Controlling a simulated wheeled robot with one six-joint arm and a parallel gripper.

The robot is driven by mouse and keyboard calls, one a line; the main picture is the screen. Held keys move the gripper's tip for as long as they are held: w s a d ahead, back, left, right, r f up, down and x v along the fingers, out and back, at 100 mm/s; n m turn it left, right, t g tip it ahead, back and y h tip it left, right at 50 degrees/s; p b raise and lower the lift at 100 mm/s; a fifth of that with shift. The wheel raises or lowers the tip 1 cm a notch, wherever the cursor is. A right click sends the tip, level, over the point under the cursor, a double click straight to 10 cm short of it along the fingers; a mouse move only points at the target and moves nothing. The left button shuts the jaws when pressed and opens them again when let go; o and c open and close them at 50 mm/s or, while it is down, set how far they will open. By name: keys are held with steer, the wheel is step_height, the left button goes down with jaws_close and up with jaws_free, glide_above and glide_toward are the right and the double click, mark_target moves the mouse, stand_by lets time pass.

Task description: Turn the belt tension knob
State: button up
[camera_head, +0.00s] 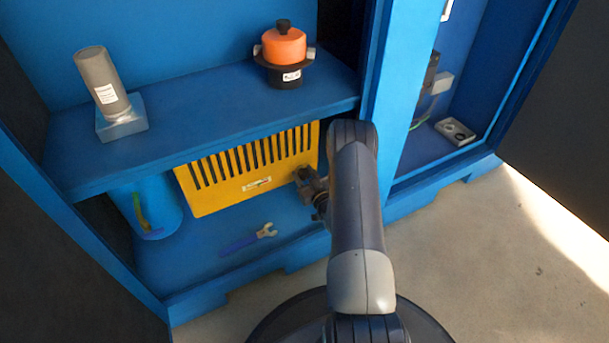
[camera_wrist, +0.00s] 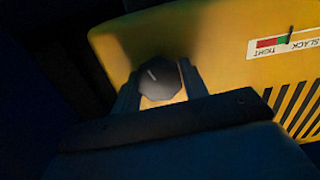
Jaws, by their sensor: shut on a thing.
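The belt tension knob (camera_wrist: 160,79) is dark grey and many-sided, with a short pale mark on its face. It sits on the yellow slotted guard (camera_head: 240,175). In the wrist view my gripper (camera_wrist: 160,88) has one finger on each side of the knob and is shut on it. In the head view my gripper (camera_head: 309,186) is at the guard's right end, and the knob is hard to make out there. A scale (camera_wrist: 287,42) on the guard reads TIGHT and SLACK, with red, green and white parts. Its dark pointer stands near the green-white border.
A blue shelf (camera_head: 200,115) above the guard bears a grey cylinder (camera_head: 98,75) on a block and an orange-topped device (camera_head: 284,46). A blue-handled wrench (camera_head: 248,240) lies on the cabinet floor. A blue cylinder (camera_head: 158,208) stands left of the guard.

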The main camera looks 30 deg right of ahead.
steer(key=o, duration=1)
steer(key=shift+c, duration=0.2)
steer(key=s+p, duration=0.3)
steer(key=s, duration=0.8)
steer(key=shift+d+p, duration=0.15)
steer(key=shift+p, duration=0.15)
